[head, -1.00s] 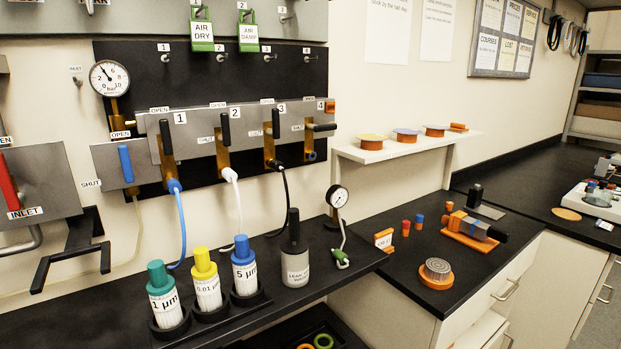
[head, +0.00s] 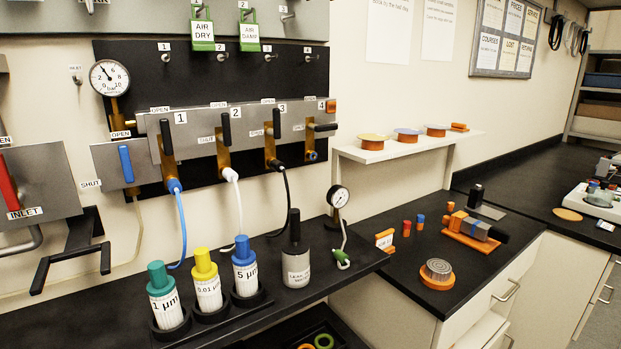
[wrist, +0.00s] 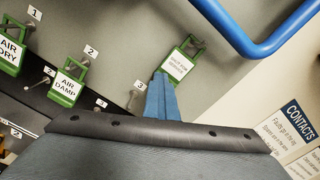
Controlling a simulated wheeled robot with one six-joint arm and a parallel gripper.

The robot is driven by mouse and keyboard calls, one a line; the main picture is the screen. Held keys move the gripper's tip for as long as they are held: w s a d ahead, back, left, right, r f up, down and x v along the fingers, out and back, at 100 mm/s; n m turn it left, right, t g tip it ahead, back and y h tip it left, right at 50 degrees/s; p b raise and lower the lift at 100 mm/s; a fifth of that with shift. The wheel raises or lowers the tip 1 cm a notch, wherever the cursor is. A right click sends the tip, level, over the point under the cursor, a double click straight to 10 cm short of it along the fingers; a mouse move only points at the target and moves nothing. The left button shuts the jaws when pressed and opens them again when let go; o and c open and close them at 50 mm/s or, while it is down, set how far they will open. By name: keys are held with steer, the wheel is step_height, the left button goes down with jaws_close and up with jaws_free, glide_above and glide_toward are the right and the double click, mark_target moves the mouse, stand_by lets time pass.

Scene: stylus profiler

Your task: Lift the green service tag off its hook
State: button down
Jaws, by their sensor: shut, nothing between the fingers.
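A green-framed tag with a white label of small, unreadable print (wrist: 178,64) hangs against the grey panel in the wrist view. My gripper (wrist: 162,78), with blue fingers, is shut and empty; its tips appear at the lower left edge of this tag. I cannot tell whether they touch it. This tag is not seen in the head view, nor is my gripper. Two other green tags hang to its left: AIR DAMP (wrist: 67,86), also in the head view (head: 249,36), and AIR DRY (wrist: 11,50), also in the head view (head: 203,28).
A thick blue pipe (wrist: 255,47) bends close to the tag at the upper right. A bare hook (wrist: 131,101) by label 3 juts out near my fingers. A CONTACTS sheet (wrist: 295,125) is at the right. Filter bottles (head: 208,287) stand on the black shelf below the panel.

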steer(key=shift+s+d+r, duration=0.25)
steer(key=shift+s+r, duration=0.15)
steer(key=shift+s, duration=0.2)
steer(key=shift+s, duration=0.15)
steer(key=b+v, duration=0.1)
steer(key=v, duration=0.6)
steer(key=shift+s+d, duration=0.25)
steer(key=shift+s, duration=0.1)
stand_by(0.7)
steer(key=c, duration=2)
jaws_free()
steer(key=shift+c, duration=0.5)
